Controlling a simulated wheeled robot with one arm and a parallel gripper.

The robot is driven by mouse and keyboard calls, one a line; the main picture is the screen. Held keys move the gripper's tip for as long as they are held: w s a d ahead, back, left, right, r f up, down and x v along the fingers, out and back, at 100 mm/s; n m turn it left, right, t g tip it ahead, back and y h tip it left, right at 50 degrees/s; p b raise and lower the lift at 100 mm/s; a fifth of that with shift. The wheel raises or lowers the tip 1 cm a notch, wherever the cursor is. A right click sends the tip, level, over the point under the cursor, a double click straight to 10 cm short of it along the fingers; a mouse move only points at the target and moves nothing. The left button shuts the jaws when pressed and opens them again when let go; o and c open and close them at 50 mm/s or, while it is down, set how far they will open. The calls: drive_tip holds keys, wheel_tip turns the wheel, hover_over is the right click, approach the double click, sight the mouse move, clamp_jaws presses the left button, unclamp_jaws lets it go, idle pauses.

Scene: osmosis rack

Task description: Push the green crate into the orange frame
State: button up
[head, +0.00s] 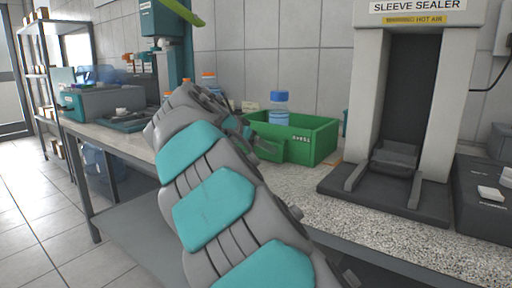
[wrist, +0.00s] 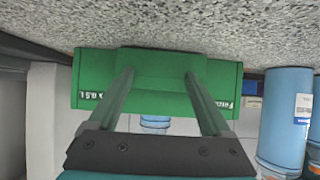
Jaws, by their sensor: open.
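The green crate (head: 312,150) stands on the speckled counter in the head view, left of the sleeve sealer. A thin orange strip (head: 336,162) on the counter at the crate's right corner may be part of the orange frame; the rest of it is hidden or out of sight. My gripper (head: 262,147) is at the crate's left side, partly hidden by my arm. In the upside-down wrist view, my gripper (wrist: 158,76) is open, its two fingers reaching toward the crate (wrist: 158,66) wall with nothing held between them. I cannot tell whether they touch it.
Orange-capped bottles (head: 209,80) stand behind my arm. The tiled wall (head: 310,55) closes off the back.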

sight(269, 141)
drive_tip(key=shift+w+d+p, duration=0.2)
drive_tip(key=shift+w+d, duration=0.65)
drive_tip(key=shift+w, duration=0.2)
drive_tip(key=shift+w+d+p, duration=0.15)
drive_tip(key=shift+w+d, duration=0.65)
drive_tip(key=shift+w, duration=0.25)
drive_tip(key=shift+w+d+p, duration=0.35)
drive_tip(key=shift+w+d, duration=0.6)
drive_tip(key=shift+w, duration=0.25)
drive_tip(key=shift+w+d+p, duration=0.35)
drive_tip(key=shift+w+d, duration=0.55)
drive_tip(key=shift+w, duration=0.25)
drive_tip(key=shift+w+d, duration=0.4)
drive_tip(key=shift+w, duration=0.1)
